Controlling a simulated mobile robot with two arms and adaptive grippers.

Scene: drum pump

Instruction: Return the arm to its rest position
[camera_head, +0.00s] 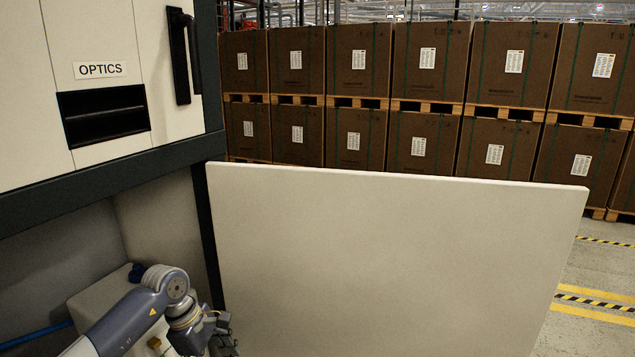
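My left arm (140,312), grey-blue and white, comes in from the bottom left and reaches into the lower compartment of a machine cabinet. Its dark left gripper (221,333) is at the bottom edge, close to the left part of a large pale panel. Its fingers are small and partly cut off, so I cannot tell whether they are open or shut, or whether they touch the panel. A pale box-like unit (98,296) stands behind the arm and is partly hidden by it. My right gripper is not in view.
The white cabinet (105,30) has an "OPTICS" label and a black handle (180,55). The large pale panel (390,260) stands out to the right, filling the middle. Stacked brown boxes (428,65) line the back. Striped floor (597,300) shows free at right.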

